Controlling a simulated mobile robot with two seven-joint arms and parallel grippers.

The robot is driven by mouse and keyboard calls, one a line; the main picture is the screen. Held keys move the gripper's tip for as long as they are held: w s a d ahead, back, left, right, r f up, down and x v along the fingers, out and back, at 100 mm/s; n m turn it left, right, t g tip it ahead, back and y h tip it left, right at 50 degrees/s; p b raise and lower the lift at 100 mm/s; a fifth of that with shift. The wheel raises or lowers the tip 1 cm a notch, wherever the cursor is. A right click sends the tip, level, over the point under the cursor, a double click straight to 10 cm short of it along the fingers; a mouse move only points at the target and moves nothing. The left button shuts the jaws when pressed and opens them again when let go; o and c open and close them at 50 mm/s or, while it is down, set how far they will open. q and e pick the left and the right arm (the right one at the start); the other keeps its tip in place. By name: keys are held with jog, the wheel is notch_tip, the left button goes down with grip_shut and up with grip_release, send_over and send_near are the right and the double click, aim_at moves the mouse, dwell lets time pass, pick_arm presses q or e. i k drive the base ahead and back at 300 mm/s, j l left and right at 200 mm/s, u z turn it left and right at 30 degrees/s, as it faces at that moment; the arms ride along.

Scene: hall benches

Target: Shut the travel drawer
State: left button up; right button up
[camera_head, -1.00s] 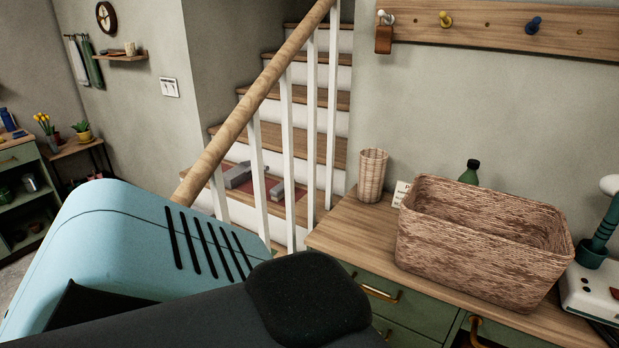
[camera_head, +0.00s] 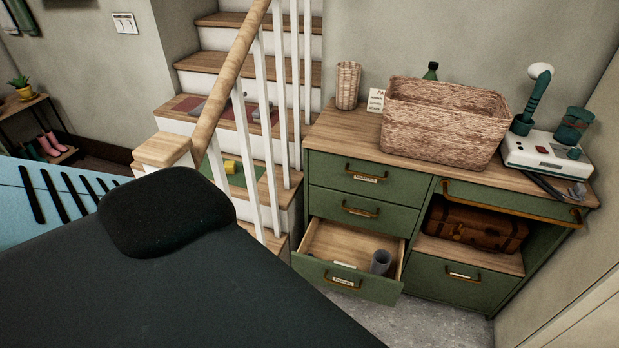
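A green bench cabinet (camera_head: 318,176) stands against the wall, right of the stairs. Its bottom left drawer (camera_head: 385,290) is pulled out, with a brass handle and a label too small to read. I cannot confirm from the label that this is the travel drawer. A grey cylinder (camera_head: 380,263) stands inside it at the right. The two drawers above, the upper (camera_head: 335,168) and the middle (camera_head: 328,202), are shut. The lower right drawer (camera_head: 440,284) also looks shut. Neither of my grippers is in view.
A woven basket (camera_head: 445,122), a wicker cup (camera_head: 348,85) and a white device (camera_head: 545,155) stand on the cabinet top. A brown suitcase (camera_head: 478,226) lies in the open niche. White-railed stairs (camera_head: 245,75) rise at left. Floor (camera_head: 425,325) shows before the cabinet.

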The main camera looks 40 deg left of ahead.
aim_at(328, 241)
jog(key=k+j+u, duration=0.1)
jog(key=k+j, duration=0.15)
jog(key=k+j+u, duration=0.1)
jog(key=k+j, duration=0.15)
jog(key=j, duration=0.25)
jog(key=j+u, duration=0.1)
jog(key=j, duration=0.7)
jog(key=i+l+u, duration=0.5)
jog(key=l, duration=0.45)
jog(key=i, duration=0.1)
